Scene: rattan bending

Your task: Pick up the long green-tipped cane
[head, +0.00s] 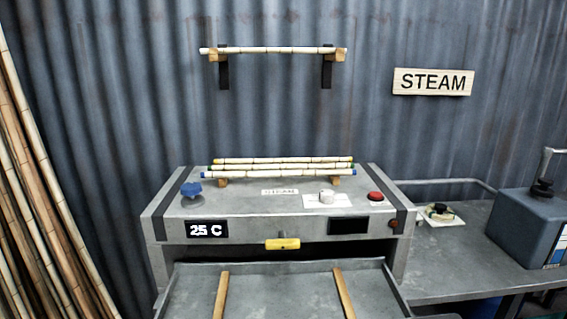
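Three pale canes lie side by side on wooden rests on top of the grey steam box (240,232). The green-tipped cane (280,166) appears to be the middle one, partly hidden by the blue-tipped cane (278,173) in front of it. The yellow-tipped cane (284,160) lies behind. The tips are small, so the colours are hard to read. Another pale cane (275,50) rests on the wall brackets; its tip colour is unclear. Neither of my grippers is in view.
A blue knob (191,189), a white knob (327,196) and a red button (375,196) stand on the box top. A metal tray (284,290) with two wooden rails extends in front. A blue-grey tank (530,226) stands at right; tall canes (40,210) lean at left.

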